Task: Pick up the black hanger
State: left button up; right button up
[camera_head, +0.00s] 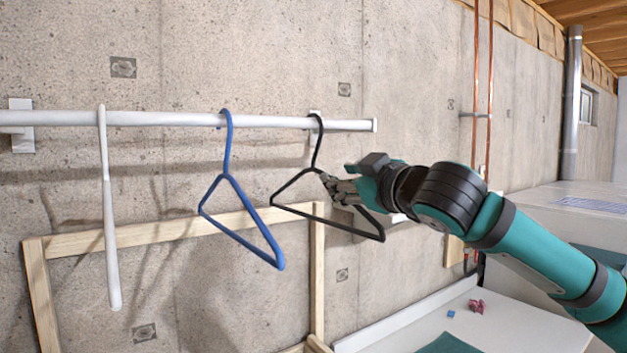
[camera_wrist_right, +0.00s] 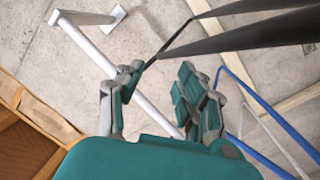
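The black hanger (camera_head: 328,223) hangs by its hook near the right end of the white rail (camera_head: 265,122). My right gripper (camera_head: 336,184) reaches in from the right, at the hanger's upper right side just below the neck. In the right wrist view the gripper (camera_wrist_right: 160,78) has its two fingers spread apart. The black hanger (camera_wrist_right: 245,38) crosses the upper part of that view, its neck close to the left fingertip. I cannot tell whether they touch. My left gripper is out of view.
A blue hanger (camera_head: 228,179) hangs left of the black one, and a white hanger (camera_head: 109,220) hangs further left. A wooden frame (camera_head: 150,236) leans on the concrete wall behind. A white surface (camera_head: 480,325) with small items lies below right.

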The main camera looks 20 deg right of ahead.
aim_at(313, 167)
jog(key=p+x, duration=0.1)
jog(key=x, duration=0.1)
jog(key=p+x, duration=0.1)
jog(key=x, duration=0.1)
jog(key=p+x, duration=0.2)
jog(key=x, duration=0.1)
jog(key=shift+r, duration=0.3)
jog(key=shift+w+a+f, duration=0.1)
jog(key=shift+w, duration=0.2)
jog(key=shift+w+f, duration=0.1)
jog(key=shift+f, duration=0.05)
jog(key=shift+c, duration=1.2)
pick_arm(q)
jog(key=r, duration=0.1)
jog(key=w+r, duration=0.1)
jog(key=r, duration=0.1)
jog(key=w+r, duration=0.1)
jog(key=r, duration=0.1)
pick_arm(e)
grip_shut()
